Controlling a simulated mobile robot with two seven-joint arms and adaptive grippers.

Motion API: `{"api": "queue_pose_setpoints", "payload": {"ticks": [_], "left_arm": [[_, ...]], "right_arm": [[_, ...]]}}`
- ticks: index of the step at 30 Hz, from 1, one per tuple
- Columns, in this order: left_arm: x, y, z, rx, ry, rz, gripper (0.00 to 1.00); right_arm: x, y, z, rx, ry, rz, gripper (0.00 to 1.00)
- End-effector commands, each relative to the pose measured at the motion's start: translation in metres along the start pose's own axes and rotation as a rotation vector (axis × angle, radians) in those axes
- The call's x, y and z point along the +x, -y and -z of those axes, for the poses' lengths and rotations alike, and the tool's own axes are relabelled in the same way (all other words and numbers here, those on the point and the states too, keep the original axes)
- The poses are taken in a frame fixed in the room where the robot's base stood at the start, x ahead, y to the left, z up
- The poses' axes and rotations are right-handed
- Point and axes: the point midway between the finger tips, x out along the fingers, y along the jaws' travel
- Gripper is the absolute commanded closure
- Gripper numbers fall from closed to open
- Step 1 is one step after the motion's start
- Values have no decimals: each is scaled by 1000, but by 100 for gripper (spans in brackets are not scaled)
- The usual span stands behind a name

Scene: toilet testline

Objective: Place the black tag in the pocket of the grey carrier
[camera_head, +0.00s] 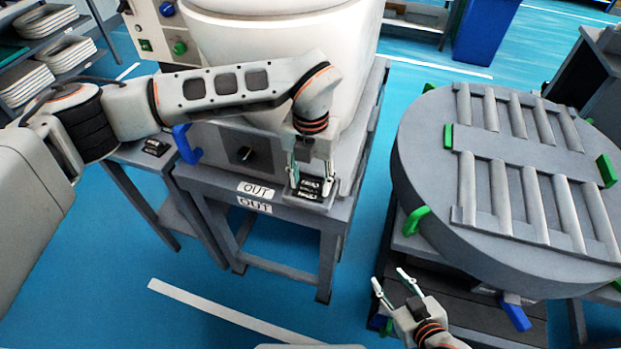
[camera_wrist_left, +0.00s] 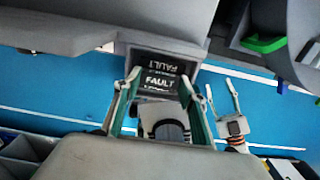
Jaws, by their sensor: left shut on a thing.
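The black tag (camera_head: 310,186) with white lettering is between the fingertips of my left gripper (camera_head: 308,181), at the front right of the grey carrier (camera_head: 222,147). In the left wrist view the tag (camera_wrist_left: 160,83) reads FAULT. My left gripper (camera_wrist_left: 160,80) is shut on it. A grey pocket-like frame (camera_wrist_left: 124,50) surrounds the tag's area there, with a second, inverted FAULT marking behind it. I cannot tell how deep the tag sits in the pocket. My right gripper (camera_head: 391,283) is open and empty at the lower right; it also shows in the left wrist view (camera_wrist_left: 219,91).
A large white toilet body (camera_head: 285,50) stands on the carrier. A round grey turntable (camera_head: 430,180) with rollers and green stops is on the right. Another black item (camera_head: 155,147) lies on the small side table at the left. OUT labels (camera_head: 256,190) mark the front edge.

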Motion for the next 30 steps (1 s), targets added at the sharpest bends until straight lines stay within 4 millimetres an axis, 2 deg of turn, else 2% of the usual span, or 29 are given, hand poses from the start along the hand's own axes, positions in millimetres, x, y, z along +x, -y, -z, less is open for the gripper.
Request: {"api": "queue_pose_setpoints", "payload": {"ticks": [1, 2, 14, 20, 30], "left_arm": [[2, 0, 0, 0, 0, 0, 57], [1, 0, 0, 0, 0, 0, 52], [-4, 0, 0, 0, 0, 0, 52], [-32, -1, -2, 0, 5, -2, 52], [-99, -1, -1, 0, 3, -2, 52]], "right_arm": [[1, 0, -2, 0, 1, 0, 60], [1, 0, -1, 0, 1, 0, 60], [-1, 0, 2, 0, 0, 0, 60], [1, 0, -2, 0, 0, 0, 60], [4, 1, -8, 1, 2, 1, 60]]}}
